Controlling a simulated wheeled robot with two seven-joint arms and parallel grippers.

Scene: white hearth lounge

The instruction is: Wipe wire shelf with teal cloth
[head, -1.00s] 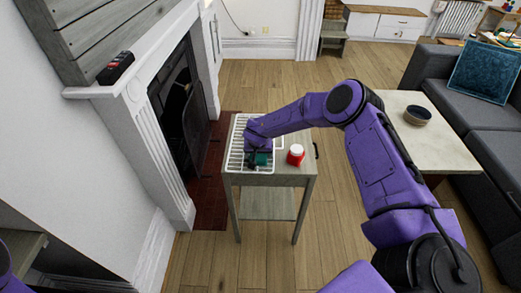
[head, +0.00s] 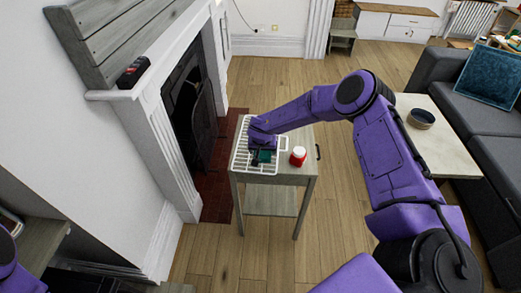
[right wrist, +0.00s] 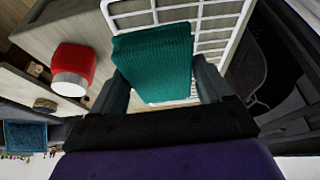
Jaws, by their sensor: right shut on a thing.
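The white wire shelf (head: 241,156) lies on the left part of a small grey wooden side table in the head view. It also shows behind the cloth in the right wrist view (right wrist: 222,22). My right gripper (head: 259,155) is over the near part of the shelf, shut on the teal cloth (head: 263,156). In the right wrist view the folded cloth (right wrist: 153,62) sits between the two fingers, close over the wires. I cannot tell whether it touches them. My left gripper is not in view; only a bit of purple arm shows at the left edge.
A red jar with a white lid (head: 298,156) stands on the side table (head: 290,177), just right of the shelf. The fireplace (head: 190,100) is close on the left. A low table with a dark bowl (head: 421,118) and a grey sofa (head: 480,125) are on the right.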

